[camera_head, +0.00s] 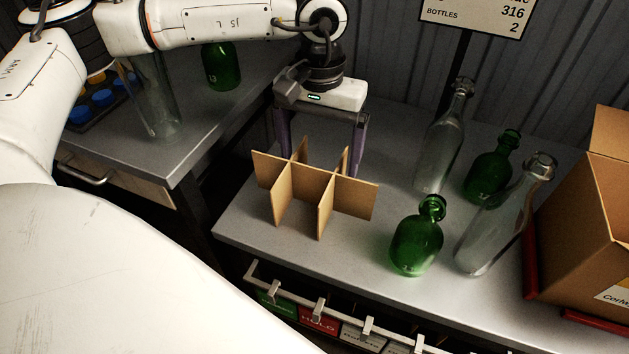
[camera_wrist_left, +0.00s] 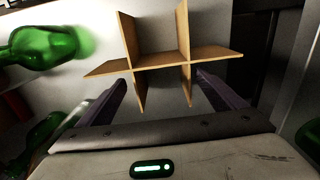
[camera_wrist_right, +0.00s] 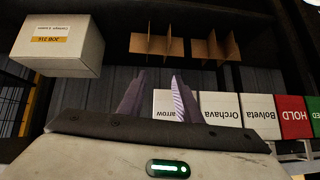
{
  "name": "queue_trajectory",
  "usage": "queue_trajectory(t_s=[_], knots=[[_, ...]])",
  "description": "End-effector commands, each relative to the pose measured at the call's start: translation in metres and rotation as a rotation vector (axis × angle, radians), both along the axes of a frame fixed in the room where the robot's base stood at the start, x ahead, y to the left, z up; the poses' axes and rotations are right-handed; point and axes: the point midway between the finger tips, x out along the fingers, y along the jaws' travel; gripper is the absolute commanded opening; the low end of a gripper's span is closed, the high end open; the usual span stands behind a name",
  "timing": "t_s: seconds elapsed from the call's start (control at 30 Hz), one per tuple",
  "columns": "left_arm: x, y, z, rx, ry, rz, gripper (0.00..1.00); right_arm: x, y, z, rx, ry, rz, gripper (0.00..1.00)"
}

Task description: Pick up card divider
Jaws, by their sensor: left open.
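The brown card divider (camera_head: 345,196), one long panel crossed by two short ones, stands on the grey table. It also shows in the left wrist view (camera_wrist_left: 160,59). My left gripper (camera_head: 320,160) is open and empty, pointing down at the divider's back side. In the left wrist view, its fingers (camera_wrist_left: 161,82) are spread either side of the two cross panels, and the long panel reaches out past both. I cannot tell whether they touch the card. My right gripper (camera_wrist_right: 158,78) is partly open and empty, away from this divider.
Green bottles (camera_head: 417,240) and clear bottles (camera_head: 505,215) stand right of the divider. A cardboard box (camera_head: 585,215) is at the far right. In the right wrist view, a white box (camera_wrist_right: 58,45) and more card dividers (camera_wrist_right: 155,45) sit above a row of labels (camera_wrist_right: 220,108).

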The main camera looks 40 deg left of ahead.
Motion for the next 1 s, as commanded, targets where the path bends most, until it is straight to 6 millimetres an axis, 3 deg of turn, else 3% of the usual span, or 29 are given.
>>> queue_trajectory(t_s=[0.03,0.17,0.43,0.77,1.0], knots=[[0.0,0.0,-0.012,0.001,0.0,0.0,0.89,-0.003,0.0,-0.01,0.0,0.005,0.0,0.31],[-0.001,0.001,-0.022,0.0,-0.001,0.0,0.89,-0.005,-0.001,-0.016,0.001,0.009,0.002,0.31],[-0.006,0.003,-0.062,0.001,0.0,0.001,0.89,0.001,-0.001,-0.031,0.011,-0.01,0.0,0.31],[-0.006,0.003,-0.065,-0.001,-0.001,0.002,0.89,0.002,0.0,-0.023,0.023,-0.025,-0.005,0.31],[-0.006,0.003,-0.066,0.0,0.0,0.001,0.5,0.001,0.0,-0.024,0.023,-0.021,-0.006,0.31]])
